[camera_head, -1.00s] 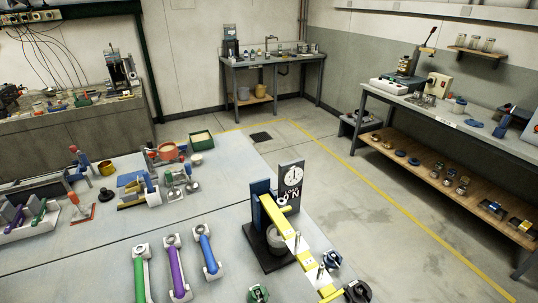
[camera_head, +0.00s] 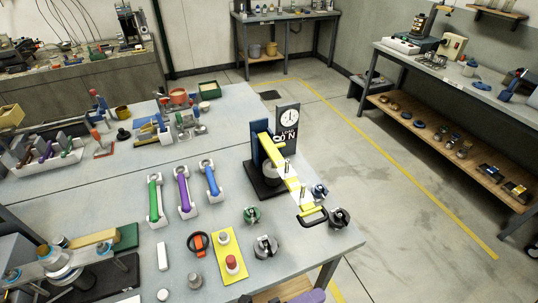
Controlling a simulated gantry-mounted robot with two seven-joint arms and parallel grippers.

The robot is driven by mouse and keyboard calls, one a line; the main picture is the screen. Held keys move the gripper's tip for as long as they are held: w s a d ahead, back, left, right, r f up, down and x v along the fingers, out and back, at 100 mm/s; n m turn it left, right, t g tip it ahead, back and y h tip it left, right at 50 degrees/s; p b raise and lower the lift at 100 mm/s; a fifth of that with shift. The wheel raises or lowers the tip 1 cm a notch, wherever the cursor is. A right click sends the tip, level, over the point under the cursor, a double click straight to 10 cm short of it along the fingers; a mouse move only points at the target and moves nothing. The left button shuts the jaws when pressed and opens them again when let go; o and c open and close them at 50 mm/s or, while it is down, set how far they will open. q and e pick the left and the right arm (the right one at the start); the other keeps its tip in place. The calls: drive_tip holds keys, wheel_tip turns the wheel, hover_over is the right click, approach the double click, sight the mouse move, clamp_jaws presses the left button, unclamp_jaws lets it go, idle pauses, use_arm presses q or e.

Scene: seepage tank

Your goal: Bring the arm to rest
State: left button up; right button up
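A yellow lever arm (camera_head: 278,162) runs from a blue upright (camera_head: 259,143) on a black base (camera_head: 262,189), slanting toward the table's front right. A black loop handle (camera_head: 313,217) is at its near end. A dark board with a white round dial (camera_head: 288,116) stands behind it, with lettering ending in N below; the dial reading is too small to tell. I cannot tell whether the lever is moving.
Green (camera_head: 155,199), purple (camera_head: 184,190) and blue (camera_head: 210,180) handles lie left of the lever. A yellow plate with a red-topped knob (camera_head: 231,262), an orange ring (camera_head: 198,243) and several clamp knobs stand nearer. The grey table (camera_head: 110,198) has bare patches; its right edge drops to the floor.

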use_arm(q)
drive_tip(key=w+a+f+n+t+y, duration=0.1)
drive_tip(key=a+f+n+t+y, duration=0.1)
drive_tip(key=a+f+n+y, duration=0.4)
drive_tip(key=w+a+f+n+t+y, duration=0.1)
drive_tip(key=a+f+n+t+y, duration=0.15)
drive_tip(key=a+n, duration=0.55)
drive_tip(key=s+a+f+n+g+y, duration=0.4)
drive_tip(key=s+a+f+n, duration=0.15)
drive_tip(key=a, duration=0.25)
drive_tip(key=s+a+f+n+g+y, duration=0.4)
drive_tip(key=s+a+n+g, duration=0.15)
drive_tip(key=a, duration=0.25)
wheel_tip(320, 180, up, 36)
drive_tip(key=t+p, duration=0.1)
drive_tip(key=p, duration=3.4)
drive_tip(key=shift+p, duration=0.3)
use_arm(e)
wheel_tip(320, 180, up, 35)
drive_tip(key=shift+s+d+r, duration=0.15)
drive_tip(key=shift+s+d, duration=0.1)
drive_tip(key=shift+s, duration=0.2)
use_arm(q)
drive_tip(key=shift+w, duration=0.1)
use_arm(e)
drive_tip(key=shift+a, duration=0.15)
